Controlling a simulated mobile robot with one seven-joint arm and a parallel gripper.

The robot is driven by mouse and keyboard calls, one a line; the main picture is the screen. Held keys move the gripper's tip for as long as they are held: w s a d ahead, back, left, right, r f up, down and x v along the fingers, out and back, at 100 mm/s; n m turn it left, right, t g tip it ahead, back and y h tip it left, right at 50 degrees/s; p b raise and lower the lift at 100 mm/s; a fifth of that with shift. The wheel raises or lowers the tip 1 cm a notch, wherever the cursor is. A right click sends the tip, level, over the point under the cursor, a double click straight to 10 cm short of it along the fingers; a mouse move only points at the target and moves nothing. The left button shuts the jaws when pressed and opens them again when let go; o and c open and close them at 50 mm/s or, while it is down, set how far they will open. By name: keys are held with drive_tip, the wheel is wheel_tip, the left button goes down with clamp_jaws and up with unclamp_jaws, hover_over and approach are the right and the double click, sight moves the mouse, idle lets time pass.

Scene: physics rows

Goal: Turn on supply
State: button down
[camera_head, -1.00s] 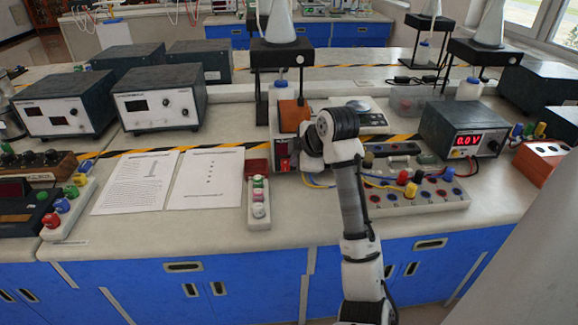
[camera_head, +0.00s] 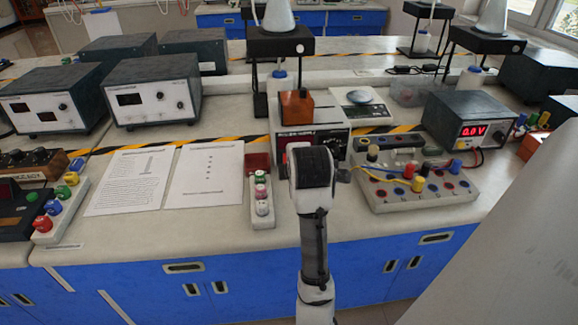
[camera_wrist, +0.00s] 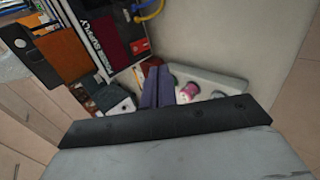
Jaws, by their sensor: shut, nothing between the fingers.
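A box labelled as a power supply (camera_head: 333,140) stands mid-bench, with an orange-brown block on top. In the wrist view its lettered front (camera_wrist: 97,50) shows at upper left, with a dark red panel and a small red part beside the lettering. My gripper (camera_wrist: 158,75) is shut and empty, its fingers side by side. In the head view my wrist hides the fingers and part of the supply's front. I cannot tell whether they touch anything. Another supply (camera_head: 468,115), at right, has a lit red display reading 0.0 V.
A white strip with coloured terminals (camera_head: 262,222) lies left of my arm. A terminal board (camera_head: 440,205) with coloured plugs and wires lies to the right. Paper sheets (camera_head: 205,180) lie farther left. Two grey instruments (camera_head: 150,90) stand behind them.

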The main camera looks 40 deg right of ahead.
drive_tip(key=p+x, duration=0.1)
drive_tip(key=x, duration=0.8)
drive_tip(key=shift+w+f+p, duration=0.15)
drive_tip(key=shift+f+p, duration=0.05)
drive_tip(key=shift+p, duration=0.15)
drive_tip(key=w, duration=0.1)
drive_tip(key=w+d, duration=0.1)
drive_tip(key=w+d+p, duration=0.1)
drive_tip(key=shift+w+d+f, duration=0.1)
drive_tip(key=shift+w+f, duration=0.15)
drive_tip(key=shift+f, duration=0.05)
drive_tip(key=shift+f, duration=0.15)
drive_tip(key=shift+w+f+b, duration=0.15)
drive_tip(key=shift+f+b, duration=0.05)
drive_tip(key=shift+b, duration=0.35)
drive_tip(key=shift+d+r, duration=0.1)
drive_tip(key=shift+r, duration=0.15)
